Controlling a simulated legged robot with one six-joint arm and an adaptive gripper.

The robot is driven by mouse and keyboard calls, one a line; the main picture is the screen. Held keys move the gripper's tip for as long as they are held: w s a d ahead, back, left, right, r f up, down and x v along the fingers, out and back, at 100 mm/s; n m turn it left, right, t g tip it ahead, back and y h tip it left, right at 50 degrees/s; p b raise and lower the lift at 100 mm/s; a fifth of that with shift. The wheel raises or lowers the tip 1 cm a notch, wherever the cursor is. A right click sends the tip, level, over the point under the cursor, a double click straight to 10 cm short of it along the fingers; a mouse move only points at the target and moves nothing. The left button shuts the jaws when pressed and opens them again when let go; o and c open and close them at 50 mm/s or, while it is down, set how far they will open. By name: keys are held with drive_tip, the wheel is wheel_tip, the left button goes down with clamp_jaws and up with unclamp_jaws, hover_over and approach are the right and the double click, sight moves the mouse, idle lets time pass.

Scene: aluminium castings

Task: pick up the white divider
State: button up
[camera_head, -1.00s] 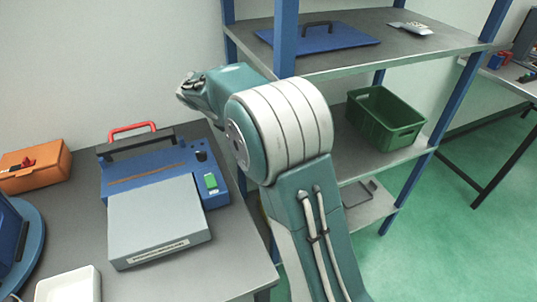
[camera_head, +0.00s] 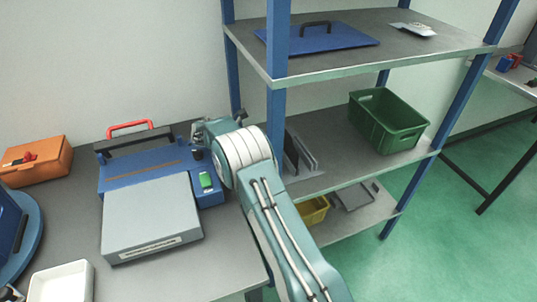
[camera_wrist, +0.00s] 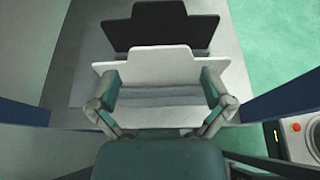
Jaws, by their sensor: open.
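The white divider (camera_wrist: 165,68) stands in the wrist view as a pale panel with a raised tab at its top. My gripper (camera_wrist: 161,88) is open, with one finger near each side of the divider's lower part. I cannot tell whether the fingers touch it. A black divider (camera_wrist: 160,27) of similar shape stands just beyond the white one. In the head view, thin upright panels (camera_head: 300,152) stand on the middle shelf behind the blue post; which is the white one is unclear there. My arm hides the gripper in that view.
Blue shelf posts (camera_head: 278,60) stand close to my arm. A green crate (camera_head: 388,125) sits right on the middle shelf (camera_head: 340,160), and a yellow bin (camera_head: 313,211) below. A blue and grey machine (camera_head: 150,215) occupies the table at left. A red button (camera_wrist: 297,127) shows at lower right.

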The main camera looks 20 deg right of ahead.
drive_tip(key=x, duration=0.4)
drive_tip(key=shift+w+d+f, duration=0.1)
drive_tip(key=shift+d+f, duration=0.05)
drive_tip(key=shift+f, duration=0.05)
drive_tip(key=c, duration=1)
drive_tip(key=shift+d, duration=0.1)
drive_tip(key=shift+c, duration=0.4)
